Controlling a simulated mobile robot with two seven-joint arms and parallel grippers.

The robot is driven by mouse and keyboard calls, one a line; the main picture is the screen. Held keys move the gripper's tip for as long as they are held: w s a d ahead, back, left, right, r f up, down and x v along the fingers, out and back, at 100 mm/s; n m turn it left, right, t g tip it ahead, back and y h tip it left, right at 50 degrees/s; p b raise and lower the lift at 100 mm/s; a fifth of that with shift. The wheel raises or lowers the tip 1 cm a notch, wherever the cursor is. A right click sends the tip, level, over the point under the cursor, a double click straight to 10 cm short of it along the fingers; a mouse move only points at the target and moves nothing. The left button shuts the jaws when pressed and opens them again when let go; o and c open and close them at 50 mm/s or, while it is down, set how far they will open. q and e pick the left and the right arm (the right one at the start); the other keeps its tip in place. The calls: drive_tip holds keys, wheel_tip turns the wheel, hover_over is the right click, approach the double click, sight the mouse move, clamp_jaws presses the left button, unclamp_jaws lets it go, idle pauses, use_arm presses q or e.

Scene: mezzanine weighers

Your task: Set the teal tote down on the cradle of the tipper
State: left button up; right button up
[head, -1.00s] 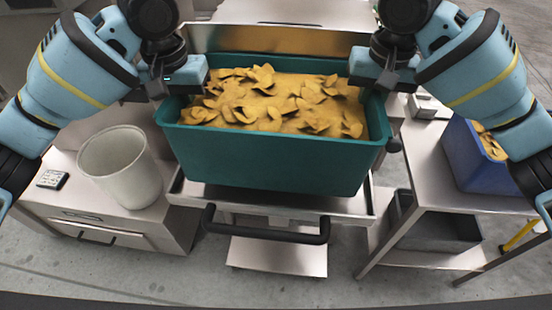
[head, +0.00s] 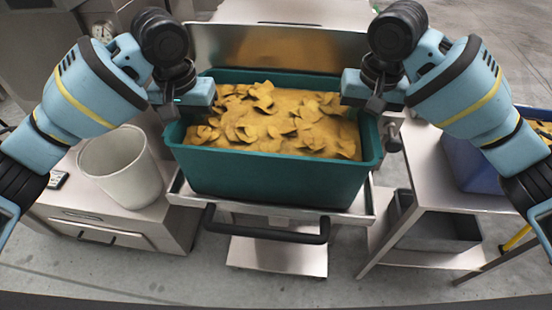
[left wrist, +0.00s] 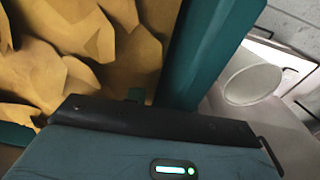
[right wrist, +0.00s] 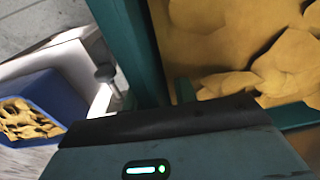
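The teal tote (head: 275,178), full of yellow-brown chips (head: 280,120), is level and low over the steel cradle (head: 187,199) of the tipper. I cannot tell whether its base touches the cradle. My left gripper (head: 172,108) is at the tote's left end and my right gripper (head: 377,104) at its right end. Both seem shut on the end walls, though the fingers are mostly hidden. The tote's rim shows close up in the left wrist view (left wrist: 200,50) and the right wrist view (right wrist: 132,45).
A black handle bar (head: 265,236) runs across the tipper's front. A white bin (head: 120,168) stands on a cabinet to the left. A steel table (head: 425,180) with a blue tote (head: 468,165) is to the right. A steel panel (head: 280,45) rises behind the teal tote.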

use_arm(q)
drive_tip(key=shift+o, duration=1.2)
drive_tip(key=shift+d+r, duration=0.15)
use_arm(e)
drive_tip(key=shift+o, duration=1.1)
drive_tip(key=shift+a+r, duration=0.1)
use_arm(q)
drive_tip(key=shift+o, duration=0.2)
use_arm(e)
drive_tip(key=shift+o, duration=0.3)
use_arm(q)
drive_tip(key=shift+w+a+r, duration=0.1)
drive_tip(key=shift+a, duration=0.1)
use_arm(e)
drive_tip(key=shift+w+d, duration=0.1)
drive_tip(key=shift+d, duration=0.1)
use_arm(q)
drive_tip(key=r, duration=1.1)
drive_tip(key=shift+s+a+r, duration=0.25)
drive_tip(key=shift+s+r, duration=0.1)
drive_tip(key=shift+s, duration=0.05)
use_arm(e)
drive_tip(key=r, duration=0.8)
drive_tip(key=s+r, duration=0.1)
drive_tip(key=r, duration=0.3)
drive_tip(key=shift+d, duration=0.25)
use_arm(q)
drive_tip(key=shift+f, duration=0.1)
use_arm(e)
drive_tip(key=shift+f, duration=0.1)
